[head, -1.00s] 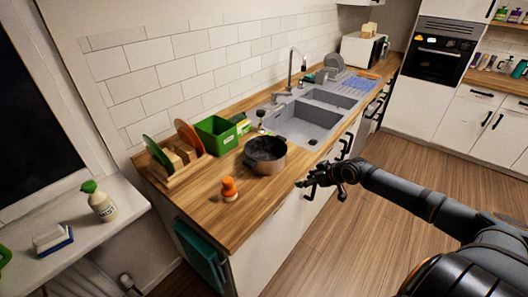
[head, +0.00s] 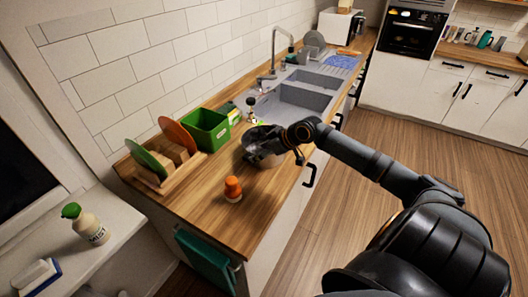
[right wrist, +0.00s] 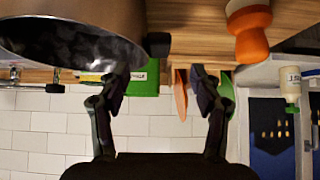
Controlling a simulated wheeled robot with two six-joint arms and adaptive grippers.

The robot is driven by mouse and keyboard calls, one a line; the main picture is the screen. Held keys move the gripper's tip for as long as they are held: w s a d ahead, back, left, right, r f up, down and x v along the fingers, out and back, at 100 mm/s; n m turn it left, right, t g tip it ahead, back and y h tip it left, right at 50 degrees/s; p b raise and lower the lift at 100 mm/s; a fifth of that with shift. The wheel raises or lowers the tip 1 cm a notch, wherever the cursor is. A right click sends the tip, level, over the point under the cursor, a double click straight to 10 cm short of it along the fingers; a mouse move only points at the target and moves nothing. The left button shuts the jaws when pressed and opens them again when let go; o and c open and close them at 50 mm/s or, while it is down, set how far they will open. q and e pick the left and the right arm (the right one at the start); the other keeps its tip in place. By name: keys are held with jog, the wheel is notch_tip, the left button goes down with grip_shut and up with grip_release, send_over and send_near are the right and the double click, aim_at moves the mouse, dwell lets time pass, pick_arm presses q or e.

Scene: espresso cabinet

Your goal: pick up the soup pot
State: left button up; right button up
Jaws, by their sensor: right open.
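The soup pot (head: 262,159) is a grey metal pot standing on the wooden counter near its front edge, just before the sink. My right gripper (head: 281,146) is at the pot's right side and hides part of it. In the right wrist view, the pot (right wrist: 110,22) fills the upper left, dark inside, with a short black handle (right wrist: 158,45) sticking out. The fingers of my right gripper (right wrist: 161,82) are spread apart with nothing held between them. The handle lies beyond the gap between the fingertips. Whether a finger touches the pot I cannot tell. My left gripper is not in view.
An orange-capped shaker (head: 233,189) stands in front of the pot. A green box (head: 206,129) and a wooden plate rack (head: 163,168) stand left of it. The sink (head: 305,96) lies behind.

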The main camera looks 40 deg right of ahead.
jog(key=x, duration=0.2)
jog(key=p+x, duration=0.1)
jog(key=x, duration=0.4)
jog(key=shift+d+p, duration=0.3)
jog(key=shift+w+f, duration=0.15)
jog(key=shift+f, duration=0.1)
jog(key=shift+c, duration=0.8)
grip_shut()
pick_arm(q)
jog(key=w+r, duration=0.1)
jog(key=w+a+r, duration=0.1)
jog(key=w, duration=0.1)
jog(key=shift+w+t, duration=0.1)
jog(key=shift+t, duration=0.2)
